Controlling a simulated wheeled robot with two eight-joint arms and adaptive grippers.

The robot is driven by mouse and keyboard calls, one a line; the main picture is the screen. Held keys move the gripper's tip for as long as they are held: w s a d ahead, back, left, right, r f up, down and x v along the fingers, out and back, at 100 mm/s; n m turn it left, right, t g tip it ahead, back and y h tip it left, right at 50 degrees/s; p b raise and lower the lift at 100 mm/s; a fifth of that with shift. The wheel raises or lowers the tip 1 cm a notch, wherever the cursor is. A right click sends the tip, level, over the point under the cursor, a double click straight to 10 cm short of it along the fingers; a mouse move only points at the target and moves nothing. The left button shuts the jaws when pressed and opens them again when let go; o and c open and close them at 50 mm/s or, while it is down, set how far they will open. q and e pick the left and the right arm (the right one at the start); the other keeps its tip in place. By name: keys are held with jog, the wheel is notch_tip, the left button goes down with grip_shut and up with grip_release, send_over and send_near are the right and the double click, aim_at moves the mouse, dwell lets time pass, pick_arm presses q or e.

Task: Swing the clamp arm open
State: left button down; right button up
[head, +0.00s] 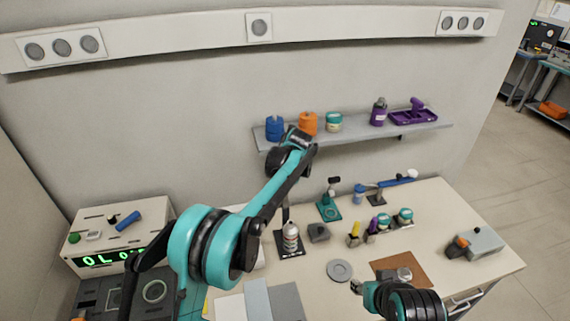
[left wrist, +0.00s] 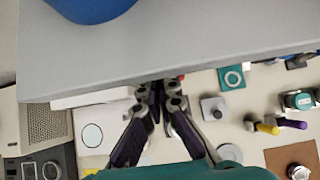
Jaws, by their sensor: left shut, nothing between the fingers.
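My left arm reaches up from the left in the head view and bends near the shelf. My left gripper (left wrist: 158,88) is shut and empty in the left wrist view, its fingertips near the shelf's front edge in that picture. In the head view it is mostly hidden by my arm. A white and red can-like item (head: 291,238) stands on a dark base below it. A small teal stand (head: 329,208) with a dark upright is to its right, and its base shows in the left wrist view (left wrist: 232,77). I cannot tell which part is the clamp arm.
A grey shelf (head: 425,131) with jars and a purple tray is above the table. A blue jar (left wrist: 90,8) is close in the left wrist view. A grey block (head: 319,232), a disc (head: 340,270) and a brown mat (head: 383,266) lie on the table.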

pick_arm(q)
jog(key=shift+w+a, duration=0.25)
jog(key=shift+a, duration=0.05)
jog(key=shift+s+d+r, duration=0.1)
jog(key=shift+s+r, duration=0.05)
jog(key=shift+r, duration=0.15)
jog(key=v, duration=1.1)
jog(key=shift+s+d, duration=0.3)
jog(key=shift+s, duration=0.15)
pick_arm(e)
jog(key=shift+w+a+f, duration=0.1)
jog(key=shift+w+f, duration=0.1)
jog(key=shift+w, duration=0.35)
